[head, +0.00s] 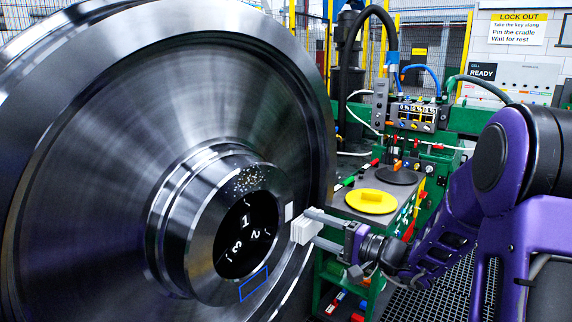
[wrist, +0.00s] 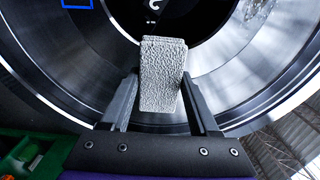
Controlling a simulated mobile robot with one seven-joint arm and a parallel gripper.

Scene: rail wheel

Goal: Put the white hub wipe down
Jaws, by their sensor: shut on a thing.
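The white hub wipe (head: 301,231) is a pale block held in my gripper (head: 315,229), in front of the right edge of the wheel's hub (head: 200,235). In the wrist view the wipe (wrist: 162,72) is a rough-textured, light grey-white block between the two dark fingers of my gripper (wrist: 160,100). The gripper is shut on it. Whether the wipe touches the hub face cannot be told. The hub has a dark bore marked 1, 2 and 3, a blue outlined rectangle (head: 253,284) below it, and speckles (head: 248,180) above.
The large steel wheel (head: 90,130) fills the left. Right of it, a grey-topped green cabinet (head: 348,213) bears a yellow round piece with a handle (head: 371,201) and a dark disc (head: 396,176). A valve and gauge panel (head: 415,116) with hoses stands behind. Floor grating (head: 440,298) lies below my arm.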

